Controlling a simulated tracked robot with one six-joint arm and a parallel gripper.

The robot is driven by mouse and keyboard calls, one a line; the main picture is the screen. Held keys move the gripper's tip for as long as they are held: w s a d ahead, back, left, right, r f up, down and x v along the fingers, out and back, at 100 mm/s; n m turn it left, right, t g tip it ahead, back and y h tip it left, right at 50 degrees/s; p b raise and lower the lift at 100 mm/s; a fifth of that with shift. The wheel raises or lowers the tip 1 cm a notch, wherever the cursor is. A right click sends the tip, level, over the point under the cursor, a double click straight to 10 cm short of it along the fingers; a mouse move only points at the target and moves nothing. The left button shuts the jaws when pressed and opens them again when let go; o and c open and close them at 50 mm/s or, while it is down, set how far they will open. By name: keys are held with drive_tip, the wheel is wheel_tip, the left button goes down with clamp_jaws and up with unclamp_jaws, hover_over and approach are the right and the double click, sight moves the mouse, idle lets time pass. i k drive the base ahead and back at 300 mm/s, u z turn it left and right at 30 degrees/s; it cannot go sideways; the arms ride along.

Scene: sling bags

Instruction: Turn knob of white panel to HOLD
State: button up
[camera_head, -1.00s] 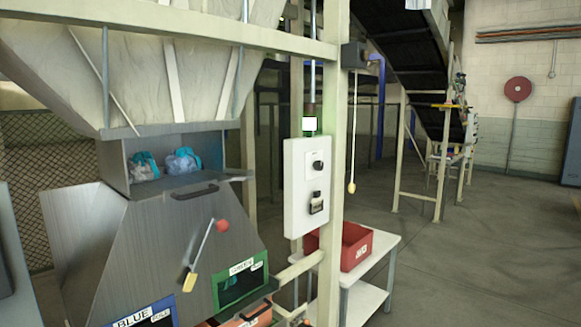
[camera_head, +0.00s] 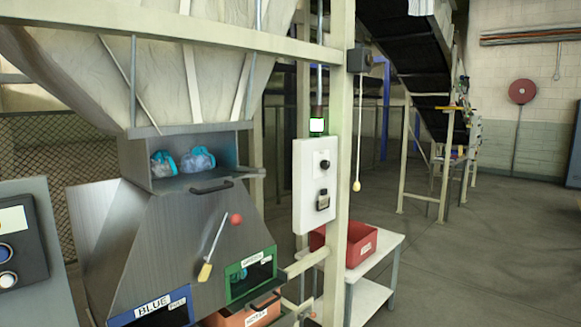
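The white panel (camera_head: 312,215) is fixed to a cream post right of the metal chute. It carries a round black knob (camera_head: 325,165) in its upper part, with a small pale label above it. Lower down sits a dark switch (camera_head: 322,199) on a pale plate. The markings around the knob are too small to read, so I cannot tell its position. My gripper is not in view.
A metal chute (camera_head: 170,225) with BLUE and GREEN openings and a red-knobbed lever (camera_head: 236,219) stands left of the panel. A red bin (camera_head: 361,246) sits on a white table (camera_head: 386,249) behind the post. Open floor (camera_head: 470,265) lies to the right.

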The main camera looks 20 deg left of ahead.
sight(324, 163)
drive_tip(key=u, duration=0.7)
drive_tip(key=i, duration=0.95)
drive_tip(key=u, duration=0.05)
